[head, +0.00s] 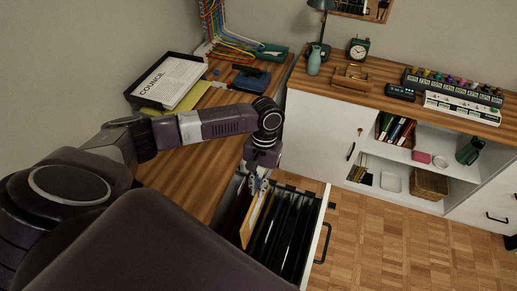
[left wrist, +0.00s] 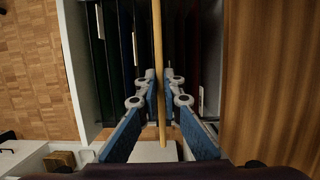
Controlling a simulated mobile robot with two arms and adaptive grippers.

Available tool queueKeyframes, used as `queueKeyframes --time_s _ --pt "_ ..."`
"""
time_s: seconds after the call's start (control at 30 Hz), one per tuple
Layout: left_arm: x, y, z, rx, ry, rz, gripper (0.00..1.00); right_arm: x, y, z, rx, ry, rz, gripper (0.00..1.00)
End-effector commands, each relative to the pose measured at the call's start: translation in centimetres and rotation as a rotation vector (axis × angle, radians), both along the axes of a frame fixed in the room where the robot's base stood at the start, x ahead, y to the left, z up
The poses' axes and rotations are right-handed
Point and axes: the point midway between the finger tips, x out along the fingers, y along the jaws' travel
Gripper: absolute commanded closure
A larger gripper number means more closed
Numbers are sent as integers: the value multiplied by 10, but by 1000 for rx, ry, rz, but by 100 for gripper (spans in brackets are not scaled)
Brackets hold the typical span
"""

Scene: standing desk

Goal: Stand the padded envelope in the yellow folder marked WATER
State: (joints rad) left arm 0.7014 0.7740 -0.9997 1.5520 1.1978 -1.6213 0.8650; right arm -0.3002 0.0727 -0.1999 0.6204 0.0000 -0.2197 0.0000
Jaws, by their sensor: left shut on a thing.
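My left gripper (head: 258,184) is over the open drawer (head: 320,232) of hanging folders. In the left wrist view its two blue-sided fingers (left wrist: 159,92) are shut on the thin, tan padded envelope (left wrist: 157,45), seen edge-on. In the head view the envelope (head: 254,220) hangs below the gripper, among the folders at the drawer's left side. Its lower edge is hidden. The folders (head: 284,228) look mostly dark, with white tabs. I cannot pick out the yellow folder or read WATER on any tab. My right gripper is not in view.
The wooden desk (head: 190,163) borders the drawer on the left. A document tray (head: 168,80) with a COUNCIL sheet lies on it, with a yellow item (head: 196,94) beside it. A white cabinet (head: 318,132) stands behind. The parquet floor (head: 385,240) to the right is clear.

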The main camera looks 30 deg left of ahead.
Motion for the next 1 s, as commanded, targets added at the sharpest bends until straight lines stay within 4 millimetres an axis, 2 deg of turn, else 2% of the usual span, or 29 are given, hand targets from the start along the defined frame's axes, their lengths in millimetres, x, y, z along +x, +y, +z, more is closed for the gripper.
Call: queueKeyframes --time_s 1.0 --pt "0 -1 -82 -2 2 1 100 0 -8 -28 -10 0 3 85"
